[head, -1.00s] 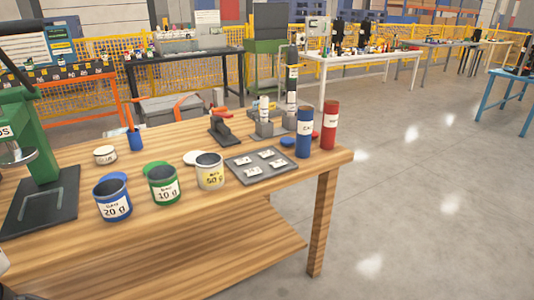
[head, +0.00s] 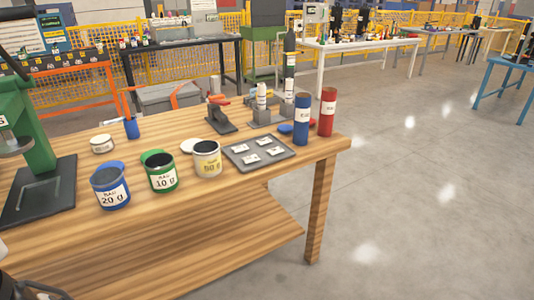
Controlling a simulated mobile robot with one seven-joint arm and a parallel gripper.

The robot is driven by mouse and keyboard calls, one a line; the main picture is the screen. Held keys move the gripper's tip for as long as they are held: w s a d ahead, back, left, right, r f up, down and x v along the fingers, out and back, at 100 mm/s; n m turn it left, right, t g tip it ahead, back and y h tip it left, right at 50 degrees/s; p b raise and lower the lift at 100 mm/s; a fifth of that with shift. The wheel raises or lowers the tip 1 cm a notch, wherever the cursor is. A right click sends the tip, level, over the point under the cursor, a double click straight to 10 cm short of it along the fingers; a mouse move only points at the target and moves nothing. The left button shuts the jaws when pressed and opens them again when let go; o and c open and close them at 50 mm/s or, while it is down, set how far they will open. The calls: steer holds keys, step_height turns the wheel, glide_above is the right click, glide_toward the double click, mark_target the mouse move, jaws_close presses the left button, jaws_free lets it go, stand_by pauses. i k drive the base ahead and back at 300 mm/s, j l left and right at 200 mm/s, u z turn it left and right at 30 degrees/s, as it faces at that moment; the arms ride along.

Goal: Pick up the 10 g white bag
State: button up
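No white bag can be told for certain. A grey tray (head: 284,148) on the wooden table holds several small white pieces (head: 249,148) with dark marks too small to read. A green tin (head: 162,176) labelled 10 g stands open on the table, with a green lid behind it. A blue tin (head: 110,190) labelled 20 g stands to its left. A white and yellow tin (head: 207,163), seemingly labelled 50 g, stands to its right. What the tins hold is hidden in dark shadow. My gripper is not recognisable in the view.
The wooden table (head: 230,193) has bare wood along its front edge. A green press (head: 32,130) stands at the left. Blue (head: 301,122) and red (head: 327,112) cylinders stand by the right corner. Open grey floor (head: 430,220) lies to the right.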

mark_target(253, 158)
steer(key=u, duration=0.3)
steer(key=i+l+u, duration=0.2)
steer(key=u, duration=0.25)
steer(key=i+l+u, duration=0.1)
steer(key=l+u, duration=0.35)
steer(key=i+l+u, duration=0.15)
steer(key=l, duration=0.4)
steer(key=l+u, duration=0.2)
steer(key=l, duration=1.15)
steer(key=i+l, duration=0.15)
steer(key=l, duration=0.7)
